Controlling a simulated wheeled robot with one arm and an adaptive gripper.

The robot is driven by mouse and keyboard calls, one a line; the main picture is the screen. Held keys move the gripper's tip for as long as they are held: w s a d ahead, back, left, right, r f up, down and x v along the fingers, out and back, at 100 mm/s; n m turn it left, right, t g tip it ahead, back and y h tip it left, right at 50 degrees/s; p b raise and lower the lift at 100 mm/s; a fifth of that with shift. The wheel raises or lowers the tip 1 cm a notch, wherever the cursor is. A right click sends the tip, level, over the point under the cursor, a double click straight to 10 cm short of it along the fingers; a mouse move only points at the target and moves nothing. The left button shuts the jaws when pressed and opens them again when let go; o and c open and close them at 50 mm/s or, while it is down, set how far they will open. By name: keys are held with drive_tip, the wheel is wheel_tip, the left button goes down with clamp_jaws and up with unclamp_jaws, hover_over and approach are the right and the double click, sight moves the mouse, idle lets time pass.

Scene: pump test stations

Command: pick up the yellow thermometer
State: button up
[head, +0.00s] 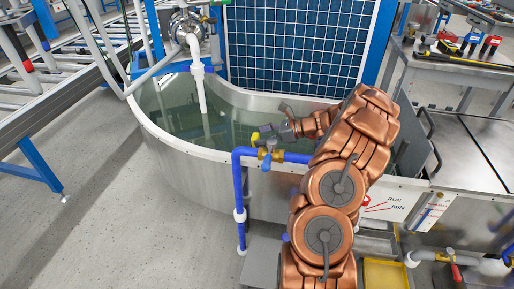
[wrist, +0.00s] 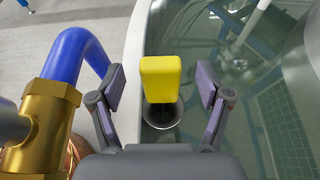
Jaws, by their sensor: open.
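The yellow thermometer (wrist: 161,75) shows in the wrist view as a yellow block-shaped head, with a dark round end below it near the tank's rim. In the head view a small yellow patch at the tip of my gripper looks like the same thermometer (head: 255,137). My gripper (wrist: 161,90) is open, with one finger on each side of the yellow head and gaps on both sides. In the head view my gripper (head: 268,132) is over the tank's near rim. The lower part of the thermometer is mostly hidden.
A brass valve (wrist: 45,120) and blue pipe (wrist: 75,60) stand close left of my gripper in the wrist view. The water tank (head: 165,165) curves around, with a white pipe (head: 199,85) dipping in. A bench with tools (head: 455,70) is at the far right.

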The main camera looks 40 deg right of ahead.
drive_tip(key=shift+x, duration=1.1)
drive_tip(key=shift+c, duration=0.4)
drive_tip(key=c, duration=1.3)
